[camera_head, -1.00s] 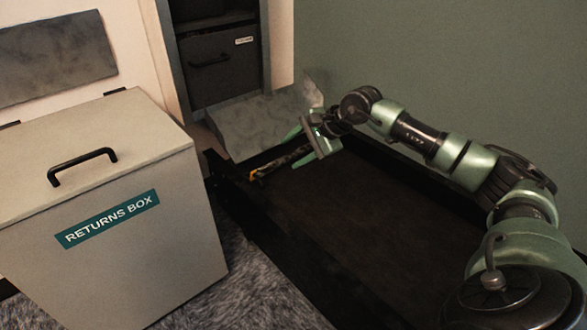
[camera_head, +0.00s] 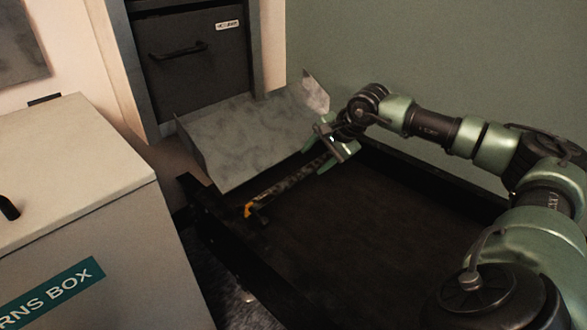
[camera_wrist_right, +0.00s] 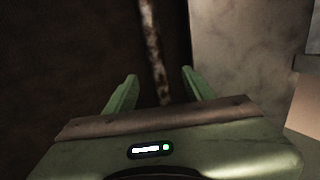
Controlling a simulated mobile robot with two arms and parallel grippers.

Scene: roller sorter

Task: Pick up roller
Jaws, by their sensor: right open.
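The roller looks like a thin, dark, mottled rod (camera_head: 285,183) lying at the far end of the black tray-like bed, beside the grey chute; a yellow-orange piece shows near its left end. My right gripper (camera_head: 325,148) is over the rod's right part, which it partly hides. In the right wrist view the rod (camera_wrist_right: 152,45) runs up the picture between the two green fingers of my open right gripper (camera_wrist_right: 159,75). The fingers stand apart with nothing gripped; how high they are above the rod is hard to tell. My left gripper is not in view.
The black bed (camera_head: 330,240) has a raised rim and a bare middle. A bent grey metal chute (camera_head: 235,140) adjoins its far end, below a dark cabinet with a handle (camera_head: 190,60). A pale returns box (camera_head: 80,160) stands at left. A green wall is behind.

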